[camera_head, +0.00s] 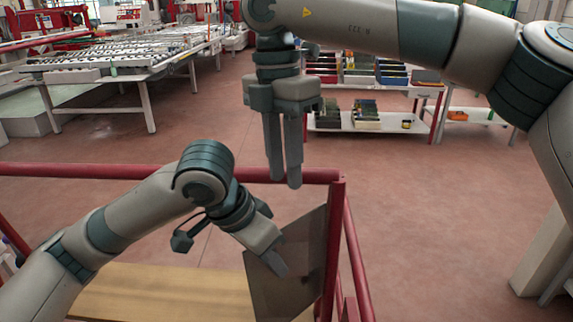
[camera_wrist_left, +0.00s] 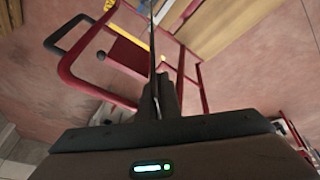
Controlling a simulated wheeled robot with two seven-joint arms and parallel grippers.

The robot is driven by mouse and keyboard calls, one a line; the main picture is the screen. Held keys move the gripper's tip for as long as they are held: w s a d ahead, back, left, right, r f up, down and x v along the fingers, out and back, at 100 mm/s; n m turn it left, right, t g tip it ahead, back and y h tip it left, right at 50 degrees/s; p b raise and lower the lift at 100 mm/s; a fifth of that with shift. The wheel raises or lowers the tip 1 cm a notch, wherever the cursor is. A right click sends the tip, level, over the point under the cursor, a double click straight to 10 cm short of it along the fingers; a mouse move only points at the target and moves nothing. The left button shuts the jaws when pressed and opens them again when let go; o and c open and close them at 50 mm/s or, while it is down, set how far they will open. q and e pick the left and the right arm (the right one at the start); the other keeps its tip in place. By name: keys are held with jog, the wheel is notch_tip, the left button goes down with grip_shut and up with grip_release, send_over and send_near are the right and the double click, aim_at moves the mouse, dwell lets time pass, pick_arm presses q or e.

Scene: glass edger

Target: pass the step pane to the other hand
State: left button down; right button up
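The step pane (camera_head: 303,262) is a thin, dark, see-through sheet, held tilted near the red frame's corner post. My left gripper (camera_head: 277,262) is shut on its edge. In the left wrist view the step pane (camera_wrist_left: 153,45) is seen nearly edge-on, as a thin upright line running into the fingers of my left gripper (camera_wrist_left: 158,100). My right gripper (camera_head: 284,183) points straight down above and behind the pane, apart from it and empty. Its two fingers look close together from this angle, and the gap between them is unclear.
A red rail frame (camera_head: 160,172) surrounds a wooden board (camera_head: 165,290) at the lower left; its corner post (camera_head: 332,245) stands close beside the pane. Behind are a shelf rack (camera_head: 365,121) with bins and a long roller table (camera_head: 110,62). Open floor (camera_head: 450,210) lies right.

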aim_at(292, 225)
jog(key=shift+d, duration=0.2)
jog(key=shift+f, duration=0.15)
jog(key=f, duration=0.7)
jog(key=s+d+f, duration=0.1)
jog(key=f, duration=0.3)
jog(key=shift+f, duration=0.35)
grip_shut()
dwell(1.2)
